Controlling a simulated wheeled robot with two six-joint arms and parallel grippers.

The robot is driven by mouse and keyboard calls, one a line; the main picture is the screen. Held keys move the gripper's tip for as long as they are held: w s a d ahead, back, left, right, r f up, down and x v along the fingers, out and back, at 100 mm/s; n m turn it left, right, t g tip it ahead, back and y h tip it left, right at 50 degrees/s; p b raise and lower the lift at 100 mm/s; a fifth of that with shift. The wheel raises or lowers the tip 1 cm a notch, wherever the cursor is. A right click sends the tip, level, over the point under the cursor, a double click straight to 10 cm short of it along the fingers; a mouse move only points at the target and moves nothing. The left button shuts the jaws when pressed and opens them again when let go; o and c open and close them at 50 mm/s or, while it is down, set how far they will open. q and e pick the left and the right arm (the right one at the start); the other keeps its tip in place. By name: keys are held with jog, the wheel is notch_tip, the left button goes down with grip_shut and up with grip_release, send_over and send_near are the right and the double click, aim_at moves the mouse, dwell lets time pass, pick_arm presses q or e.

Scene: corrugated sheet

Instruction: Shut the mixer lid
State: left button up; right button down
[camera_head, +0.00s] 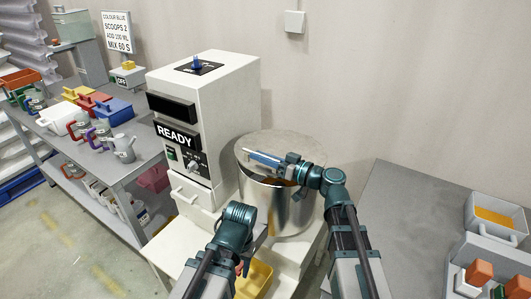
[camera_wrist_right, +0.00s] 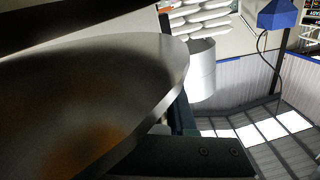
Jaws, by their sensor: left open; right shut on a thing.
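The mixer (camera_head: 205,110) is a tall white box with a "READY" display. Its round steel bowl (camera_head: 290,215) stands against its right side. The grey disc lid (camera_head: 285,143) is over the bowl, tilted, with a gap at the front where a brownish inside shows. My right gripper (camera_head: 262,159) reaches in across the lid and is shut on it; where the jaws grip is hard to see. The lid's edge (camera_wrist_right: 160,75) fills the left of the right wrist view. My left gripper (camera_head: 248,252) is open and empty, low in front of the bowl.
A yellow bin (camera_head: 254,280) stands below my left gripper. A grey bench (camera_head: 80,130) with scoops, jugs and coloured containers is at the left. Another grey table (camera_head: 410,220) with a tray (camera_head: 493,218) is at the right; its near-left part is clear. A wall is behind.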

aim_at(258, 166)
jog(key=f+b, duration=0.1)
jog(key=f+n, duration=0.1)
jog(key=f+b, duration=0.1)
jog(key=shift+s+a+f+b, duration=0.2)
jog(key=shift+s+f+b, duration=0.1)
jog(key=shift+f, duration=0.1)
jog(key=shift+r, duration=0.15)
pick_arm(q)
notch_tip(258, 166, down, 4)
jog(key=shift+r, duration=0.25)
pick_arm(e)
jog(key=c, duration=0.8)
grip_release()
jog(key=shift+o, duration=0.2)
jog(key=shift+d, duration=0.1)
jog(key=v, duration=1.3)
jog(key=shift+s+d, duration=0.25)
jog(key=shift+s, duration=0.05)
